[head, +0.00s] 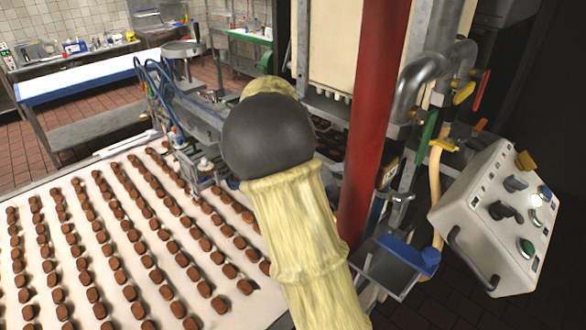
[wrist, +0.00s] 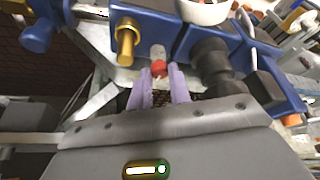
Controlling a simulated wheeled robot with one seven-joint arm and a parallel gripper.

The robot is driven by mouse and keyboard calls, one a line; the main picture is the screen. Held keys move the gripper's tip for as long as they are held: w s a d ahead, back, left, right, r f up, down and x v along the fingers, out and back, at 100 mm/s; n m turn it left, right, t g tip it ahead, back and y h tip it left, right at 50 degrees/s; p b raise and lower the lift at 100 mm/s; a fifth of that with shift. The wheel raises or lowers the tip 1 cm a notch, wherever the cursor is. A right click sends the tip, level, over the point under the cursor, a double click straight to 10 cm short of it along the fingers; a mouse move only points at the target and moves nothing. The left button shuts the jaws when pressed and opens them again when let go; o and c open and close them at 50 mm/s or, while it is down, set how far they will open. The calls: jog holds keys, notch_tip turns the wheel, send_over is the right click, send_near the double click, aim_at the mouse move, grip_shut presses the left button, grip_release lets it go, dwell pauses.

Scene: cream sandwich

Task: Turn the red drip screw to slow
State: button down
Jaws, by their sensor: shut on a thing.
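The red drip screw (wrist: 159,69) is a small red knob on the end of a pale grey stub. It shows near the top middle of the wrist view, on the blue machine part. The two light purple fingers of my gripper (wrist: 160,76) stand on either side of it, with their tips at the red knob. The gripper is shut on the screw. No slow mark or scale can be read. In the head view, my arm hides the gripper and the screw.
In the wrist view, a brass fitting (wrist: 126,41) stands left of the screw and a black knob (wrist: 212,60) close on the right. In the head view, a conveyor (head: 130,295) of chocolate pieces lies left, a red post (head: 374,120) and control box (head: 500,220) right.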

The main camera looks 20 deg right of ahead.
jog(key=shift+n, duration=0.5)
jog(key=c, duration=1.3)
grip_release()
jog(key=shift+w, duration=0.15)
jog(key=shift+d, duration=0.15)
jog(key=shift+s+a+r+b, duration=0.25)
jog(key=shift+r+b, duration=0.05)
jog(key=shift+b, duration=0.05)
jog(key=d+b+v, duration=0.1)
jog(key=b+v, duration=0.3)
jog(key=v, duration=1.2)
jog(key=shift+s+r, duration=0.35)
jog(key=shift+w+a, duration=0.2)
jog(key=shift+a, duration=0.05)
